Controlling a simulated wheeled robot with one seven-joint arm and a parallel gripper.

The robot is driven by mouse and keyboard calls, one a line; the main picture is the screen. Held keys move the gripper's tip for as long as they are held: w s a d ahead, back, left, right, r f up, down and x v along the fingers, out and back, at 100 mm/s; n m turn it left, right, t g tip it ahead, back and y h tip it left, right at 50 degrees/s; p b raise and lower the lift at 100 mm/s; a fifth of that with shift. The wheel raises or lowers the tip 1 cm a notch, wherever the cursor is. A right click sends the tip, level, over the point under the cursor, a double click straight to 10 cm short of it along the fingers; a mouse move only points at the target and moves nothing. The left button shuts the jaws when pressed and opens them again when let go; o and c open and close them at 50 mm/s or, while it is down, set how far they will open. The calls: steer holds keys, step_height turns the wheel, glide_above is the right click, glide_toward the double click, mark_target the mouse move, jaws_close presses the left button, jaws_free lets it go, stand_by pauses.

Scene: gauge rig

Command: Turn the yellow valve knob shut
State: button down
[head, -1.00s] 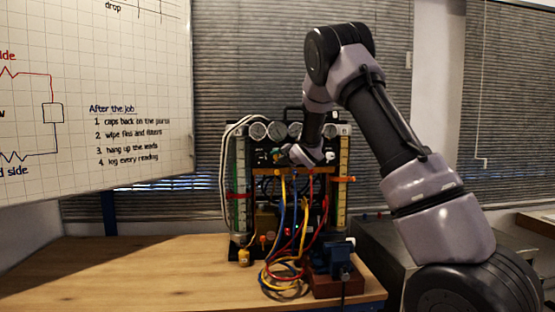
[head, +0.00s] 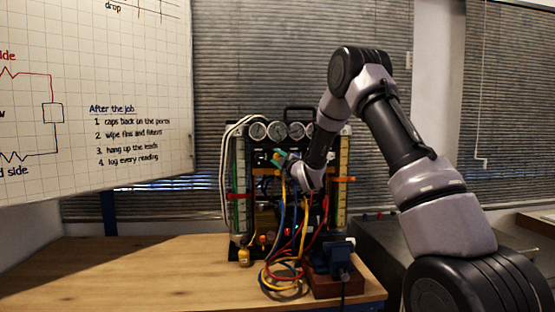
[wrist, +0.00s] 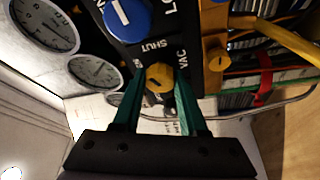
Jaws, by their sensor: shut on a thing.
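The yellow valve knob (wrist: 158,77) sits on the dark panel of the gauge rig, close to the words SHUT and VAC in the wrist view. My gripper (wrist: 157,86) has its two teal fingers on either side of the knob and is shut on it. In the head view my gripper (head: 281,158) is at the front of the rig (head: 262,143), below the row of gauges. The knob itself is too small to make out there. Its exact turn angle is hard to read.
A blue knob (wrist: 127,18) is beside the yellow one. Round gauges (wrist: 96,72) line the panel. Coloured hoses (head: 283,272) hang in front of the rig onto the wooden bench (head: 150,268). A blue vise (head: 335,258) stands at the bench's right end.

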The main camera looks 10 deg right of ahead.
steer(key=shift+f+m+t+h, duration=0.1)
steer(key=shift+m+t+h, duration=0.3)
steer(key=shift+m, duration=0.9)
steer(key=shift+m+t+h, duration=0.2)
steer(key=shift+m+t, duration=0.3)
steer(key=shift+m, duration=0.8)
steer(key=shift+c, duration=2.2)
jaws_free()
steer(key=v, duration=1)
steer(key=shift+s, duration=0.35)
steer(key=shift+d+f, duration=0.1)
steer(key=shift+f, duration=0.05)
